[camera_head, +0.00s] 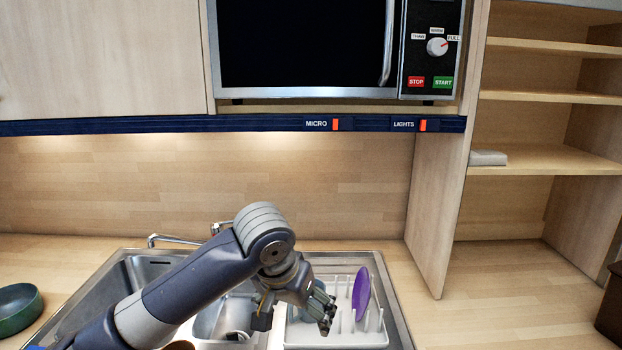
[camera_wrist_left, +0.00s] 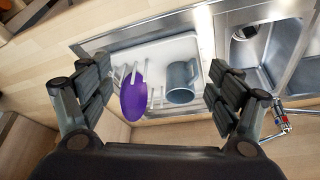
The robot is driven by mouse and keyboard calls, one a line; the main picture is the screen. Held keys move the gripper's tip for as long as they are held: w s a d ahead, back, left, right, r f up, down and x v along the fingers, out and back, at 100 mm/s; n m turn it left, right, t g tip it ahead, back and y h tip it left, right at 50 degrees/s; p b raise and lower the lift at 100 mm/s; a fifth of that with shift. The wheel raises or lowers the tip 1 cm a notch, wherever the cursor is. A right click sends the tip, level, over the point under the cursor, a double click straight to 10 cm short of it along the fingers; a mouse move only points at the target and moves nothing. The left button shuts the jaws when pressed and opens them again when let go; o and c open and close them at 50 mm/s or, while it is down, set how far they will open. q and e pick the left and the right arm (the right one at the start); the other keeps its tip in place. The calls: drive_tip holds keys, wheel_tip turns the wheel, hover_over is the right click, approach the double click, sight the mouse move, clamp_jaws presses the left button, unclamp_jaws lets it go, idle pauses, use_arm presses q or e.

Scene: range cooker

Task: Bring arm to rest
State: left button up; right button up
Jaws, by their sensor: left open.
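My left arm comes in from the lower left in the head view, and its gripper (camera_head: 322,308) hangs over the dish rack beside the sink. In the left wrist view the left gripper (camera_wrist_left: 155,95) is open, with nothing between its fingers. The white dish rack (camera_head: 336,334) holds a purple plate (camera_head: 361,292) standing on edge. A grey-blue mug (camera_wrist_left: 181,82) lies in the rack beside the plate. The gripper is apart from both in the wrist view. My right gripper is not in view.
The steel sink (camera_head: 150,268) with its tap (camera_head: 172,239) lies under and behind my arm. A microwave (camera_head: 310,45) is above. A green bowl (camera_head: 17,306) sits on the left counter. The counter at right (camera_head: 505,285) is mostly clear, beside a wooden upright panel (camera_head: 435,205).

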use_arm(q)
drive_tip(key=s+f+h, duration=0.1)
drive_tip(key=s+f, duration=0.4)
drive_tip(key=f, duration=0.4)
drive_tip(key=s+f+h, duration=0.2)
drive_tip(key=s+f, duration=0.4)
drive_tip(key=f, duration=0.2)
drive_tip(key=s+a+f+n+y, duration=0.1)
drive_tip(key=s+a+f+y, duration=0.1)
drive_tip(key=s+a+f, duration=0.5)
drive_tip(key=s+a+f+n+y, duration=0.2)
drive_tip(key=s+a+y, duration=0.1)
drive_tip(key=s+a, duration=0.85)
wheel_tip(320, 180, down, 27)
drive_tip(key=s+g, duration=0.1)
drive_tip(key=g, duration=0.1)
drive_tip(key=s+a+f+g, duration=0.1)
drive_tip(key=s+a+f, duration=0.1)
drive_tip(key=s+f, duration=1.4)
drive_tip(key=shift+s+a+m, duration=0.3)
drive_tip(key=shift+s+m, duration=0.1)
drive_tip(key=shift+s, duration=0.2)
